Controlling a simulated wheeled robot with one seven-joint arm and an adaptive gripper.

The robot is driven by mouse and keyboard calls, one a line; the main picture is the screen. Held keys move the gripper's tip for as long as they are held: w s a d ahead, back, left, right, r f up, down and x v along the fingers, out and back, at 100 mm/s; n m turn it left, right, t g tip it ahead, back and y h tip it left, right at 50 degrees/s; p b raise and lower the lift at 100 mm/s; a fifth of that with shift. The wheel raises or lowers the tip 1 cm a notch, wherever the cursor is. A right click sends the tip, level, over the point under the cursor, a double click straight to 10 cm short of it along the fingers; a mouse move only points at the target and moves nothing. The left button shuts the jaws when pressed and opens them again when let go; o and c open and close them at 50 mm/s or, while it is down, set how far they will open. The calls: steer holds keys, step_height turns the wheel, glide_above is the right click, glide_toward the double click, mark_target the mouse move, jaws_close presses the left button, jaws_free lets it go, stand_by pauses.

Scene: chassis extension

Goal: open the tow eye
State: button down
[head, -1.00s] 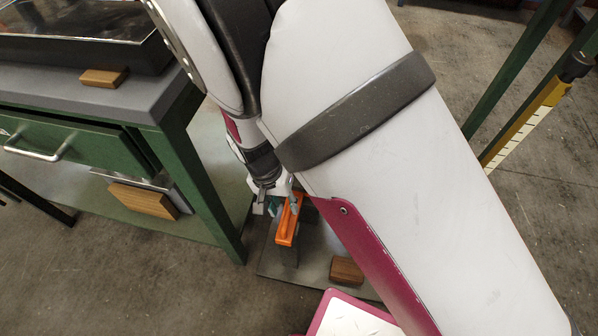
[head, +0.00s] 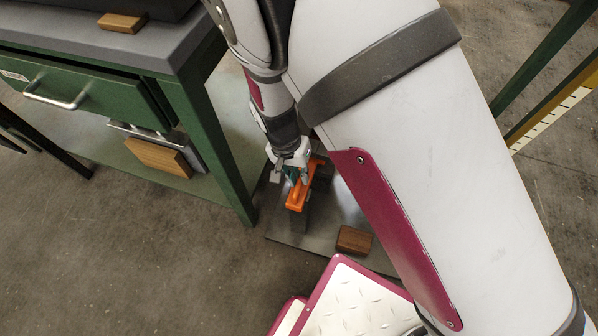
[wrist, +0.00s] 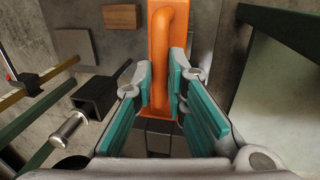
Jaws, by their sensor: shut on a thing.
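The orange tow eye (head: 300,196) stands low over a grey floor plate, beside the green bench's leg. In the wrist view its orange body and curved bar (wrist: 160,50) rise at the top middle. My gripper (head: 293,180) reaches down to it from above. In the wrist view the teal-padded fingers of my gripper (wrist: 162,88) stand on both sides of the orange bar's lower part, shut on it. The exact contact is partly hidden by the fingers. Most of my gripper is small and partly covered by my arm in the head view.
A green bench with a drawer (head: 75,95) stands at left, its leg (head: 212,150) close to my gripper. A wooden block (head: 354,240) lies on the grey plate (head: 285,238). A dark square tube (wrist: 104,92) and a metal pin (wrist: 70,130) show beside the fingers.

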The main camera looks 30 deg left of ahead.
steer(key=s+d+p, duration=0.2)
steer(key=s+p, duration=0.1)
steer(key=s, duration=0.7)
steer(key=shift+s+d, duration=0.15)
steer(key=shift+d, duration=0.05)
steer(key=c, duration=1.6)
jaws_free()
steer(key=shift+r, duration=0.1)
step_height(320, 180, up, 7)
steer(key=a, duration=0.1)
steer(key=shift+a, duration=0.2)
steer(key=shift+s+r, duration=0.1)
